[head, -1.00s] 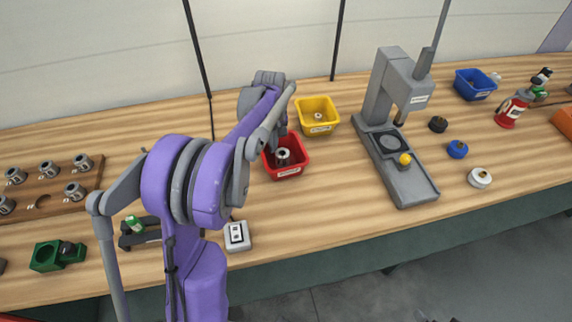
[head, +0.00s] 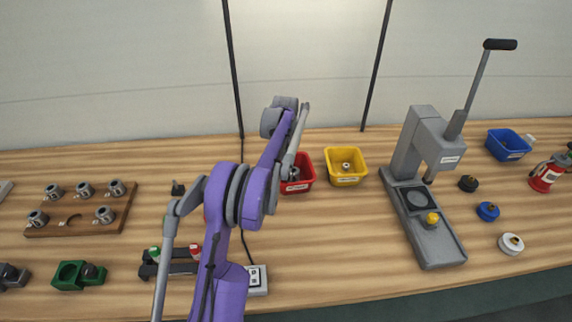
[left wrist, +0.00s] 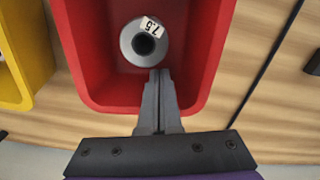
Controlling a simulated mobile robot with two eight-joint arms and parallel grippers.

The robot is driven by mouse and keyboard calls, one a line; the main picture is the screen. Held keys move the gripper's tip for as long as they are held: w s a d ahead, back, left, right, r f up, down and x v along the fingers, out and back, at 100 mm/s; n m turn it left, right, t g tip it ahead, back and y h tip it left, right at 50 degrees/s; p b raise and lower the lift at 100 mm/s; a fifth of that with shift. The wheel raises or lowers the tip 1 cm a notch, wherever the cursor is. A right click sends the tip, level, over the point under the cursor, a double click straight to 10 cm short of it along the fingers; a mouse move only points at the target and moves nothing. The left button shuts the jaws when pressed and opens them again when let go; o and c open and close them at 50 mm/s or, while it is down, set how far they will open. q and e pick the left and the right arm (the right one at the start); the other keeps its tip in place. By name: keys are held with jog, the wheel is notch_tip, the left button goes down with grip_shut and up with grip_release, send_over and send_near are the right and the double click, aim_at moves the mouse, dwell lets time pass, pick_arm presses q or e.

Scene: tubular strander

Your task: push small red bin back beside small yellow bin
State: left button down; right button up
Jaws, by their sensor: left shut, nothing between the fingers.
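The small red bin (head: 308,172) stands just left of the small yellow bin (head: 357,173), roughly level with it, with a narrow gap. My left forearm hides its left part. In the left wrist view the red bin (left wrist: 205,60) fills the middle and the yellow bin (left wrist: 28,55) is at the left edge. A grey metal part with a label (left wrist: 138,55) stands inside the red bin. My left gripper (left wrist: 159,74) is shut and empty; its fingers cross over the bin's rim with the tips beside the part. I cannot tell whether they touch the wall.
A grey lever press (head: 440,140) stands right of the yellow bin. A blue bin (head: 508,150) is farther right. A wooden rack with grey parts (head: 68,222) and a green block (head: 70,275) are at left. Bare table lies in front of the bins.

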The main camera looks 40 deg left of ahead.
pick_arm(q)
notch_tip(320, 180, up, 10)
jog(key=p, duration=0.4)
pick_arm(e)
jog(key=w+a+r, duration=0.1)
jog(key=w+r, duration=0.2)
jog(key=r, duration=0.2)
jog(key=shift+r+t, duration=0.3)
jog(key=shift+r, duration=0.1)
pick_arm(q)
jog(key=s+d+r+m+t, duration=0.1)
jog(key=s+d+r+m, duration=0.2)
jog(key=d, duration=0.6)
jog(key=s+d+r+m+t, duration=0.1)
jog(key=s+d+r+m, duration=0.15)
jog(key=d, duration=0.75)
jog(key=s+d+f+m+t, duration=0.2)
jog(key=s+d+f+m, duration=0.1)
jog(key=s+d, duration=0.4)
jog(key=s+d+f+m+t, duration=0.2)
jog(key=s+d+f+m, duration=0.2)
jog(key=s+d, duration=0.3)
jog(key=s, duration=0.3)
jog(key=shift+d, duration=0.15)
